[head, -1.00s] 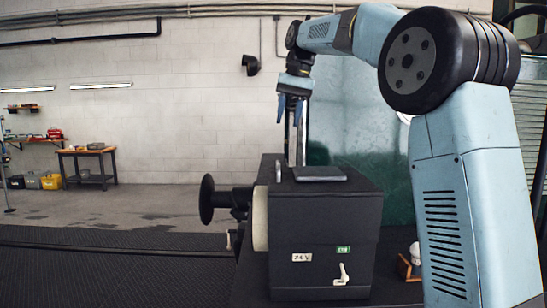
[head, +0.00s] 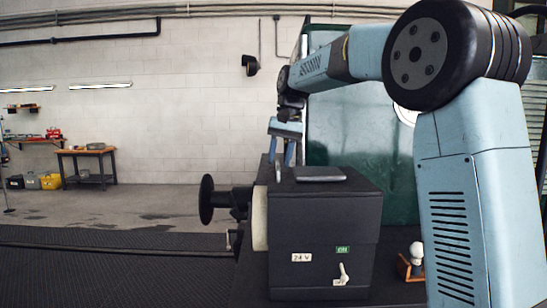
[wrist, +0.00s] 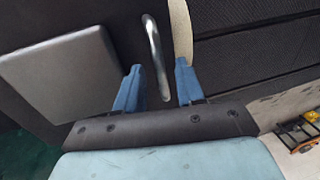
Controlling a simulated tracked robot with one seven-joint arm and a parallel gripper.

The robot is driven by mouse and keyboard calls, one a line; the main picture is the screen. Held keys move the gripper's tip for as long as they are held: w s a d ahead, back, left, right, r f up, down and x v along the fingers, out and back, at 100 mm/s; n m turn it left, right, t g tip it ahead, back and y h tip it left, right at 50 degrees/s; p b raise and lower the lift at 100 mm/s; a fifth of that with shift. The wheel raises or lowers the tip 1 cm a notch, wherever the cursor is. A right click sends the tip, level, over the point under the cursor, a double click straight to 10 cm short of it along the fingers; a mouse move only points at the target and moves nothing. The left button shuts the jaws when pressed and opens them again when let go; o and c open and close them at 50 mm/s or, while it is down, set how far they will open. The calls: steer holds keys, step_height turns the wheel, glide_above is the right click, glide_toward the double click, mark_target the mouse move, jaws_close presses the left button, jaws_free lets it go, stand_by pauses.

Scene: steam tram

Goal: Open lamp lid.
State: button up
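The lamp is a black box (head: 325,235) with a cream ring (head: 260,218) on its left side. A grey plate (head: 318,174) lies on its top, and it fills the upper left of the wrist view (wrist: 60,70). A curved metal handle (wrist: 154,50) stands beside the plate; it also shows at the top left of the box in the head view (head: 278,172). My gripper (head: 281,160) is open above the top of the box. In the wrist view its blue fingers (wrist: 160,70) are apart, with the handle between and just beyond them. Contact cannot be seen.
A black disc on a stem (head: 207,199) sticks out to the left of the box. A white lever (head: 342,275) is on the front. A bulb in a wooden holder (head: 404,268) stands close at the right. A workbench (head: 88,153) is far back left.

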steer(key=shift+c, duration=0.4)
jaws_close()
